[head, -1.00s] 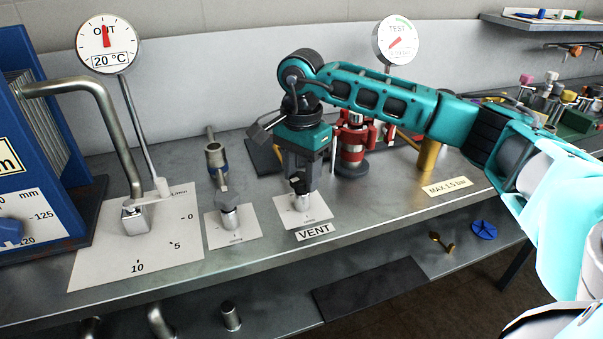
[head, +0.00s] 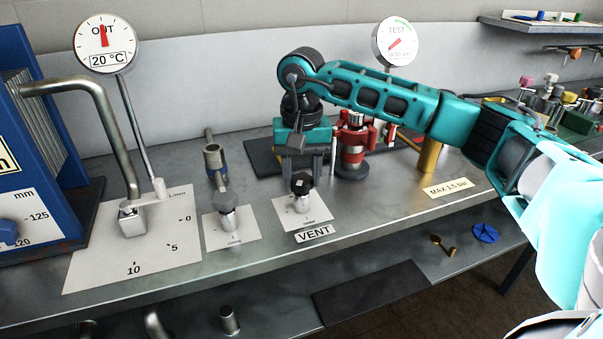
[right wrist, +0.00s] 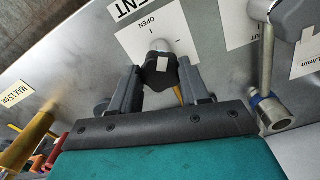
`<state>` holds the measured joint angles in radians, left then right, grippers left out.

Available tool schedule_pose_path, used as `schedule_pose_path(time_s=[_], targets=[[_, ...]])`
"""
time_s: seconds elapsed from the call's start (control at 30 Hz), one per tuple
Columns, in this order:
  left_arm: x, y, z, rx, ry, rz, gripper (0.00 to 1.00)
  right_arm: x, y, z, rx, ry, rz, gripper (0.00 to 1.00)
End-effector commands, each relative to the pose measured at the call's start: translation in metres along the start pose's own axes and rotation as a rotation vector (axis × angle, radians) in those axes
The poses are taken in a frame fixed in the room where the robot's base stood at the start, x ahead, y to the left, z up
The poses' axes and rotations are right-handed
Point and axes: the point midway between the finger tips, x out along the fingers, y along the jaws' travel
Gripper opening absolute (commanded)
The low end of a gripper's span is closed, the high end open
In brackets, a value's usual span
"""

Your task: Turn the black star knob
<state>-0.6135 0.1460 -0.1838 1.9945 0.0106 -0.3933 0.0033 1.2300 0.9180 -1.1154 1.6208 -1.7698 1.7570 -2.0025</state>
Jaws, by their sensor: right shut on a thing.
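The black star knob (head: 302,184) sits on a short metal stem on a white plate (head: 318,208) above the VENT label, on the grey bench. It also shows in the right wrist view (right wrist: 157,72), with a pale mark on its face. The plate there reads OPEN with short tick marks. My right gripper (head: 302,172) comes down from behind the knob in the head view. In the right wrist view its two fingers (right wrist: 158,84) lie on either side of the knob, shut on it. My left gripper is not in view.
A metal lever (head: 131,208) with a scale plate is farther left. Red fittings (head: 352,145) and a yellow post (head: 429,156) stand to the right. The bench front is clear.

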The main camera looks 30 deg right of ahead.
Motion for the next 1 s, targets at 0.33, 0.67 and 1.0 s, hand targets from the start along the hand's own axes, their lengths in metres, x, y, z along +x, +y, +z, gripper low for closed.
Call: schedule_pose_path(time_s=[0.33, 0.67, 1.0], targets=[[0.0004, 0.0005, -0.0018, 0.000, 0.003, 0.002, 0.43, -0.0001, -0.0006, 0.0008, -0.060, -0.002, -0.001, 0.15], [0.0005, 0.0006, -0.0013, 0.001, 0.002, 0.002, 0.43, 0.0000, -0.0004, 0.0009, -0.060, -0.002, -0.001, 0.15], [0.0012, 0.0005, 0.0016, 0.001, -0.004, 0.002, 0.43, 0.0002, 0.0000, 0.0004, -0.058, -0.001, 0.000, 0.71]])
